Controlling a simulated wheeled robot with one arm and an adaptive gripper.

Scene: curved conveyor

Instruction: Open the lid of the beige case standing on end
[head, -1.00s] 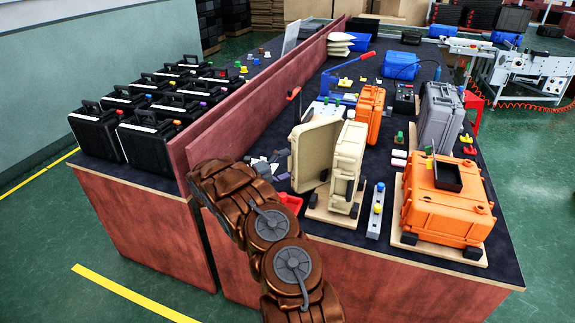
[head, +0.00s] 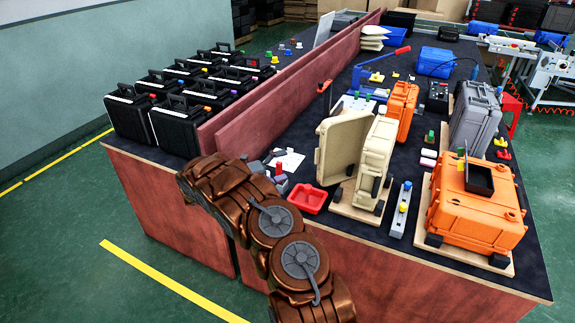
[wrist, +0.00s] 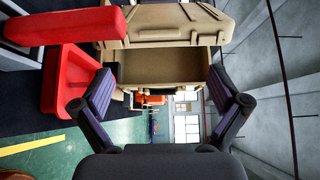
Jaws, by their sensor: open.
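The beige case (head: 377,150) stands on end on a wooden board near the table's front edge. Its lid (head: 343,148) stands swung open at an angle on the left side, with a gap between lid and body. In the wrist view, a beige shell (wrist: 165,68) with an open hollow shows ahead of the fingers; I cannot tell whether it is lid or body. My gripper (wrist: 162,80) is open, with nothing between its fingers. In the head view it is mostly hidden behind my arm, left of the lid and apart from it.
A red tray (head: 307,198) lies left of the case's board; it also shows in the wrist view (wrist: 65,85). A red bar-like object (wrist: 65,26) is close to the wrist camera. A grey strip with knobs (head: 400,212) and an orange case (head: 475,210) stand right. A dividing panel (head: 290,105) runs left.

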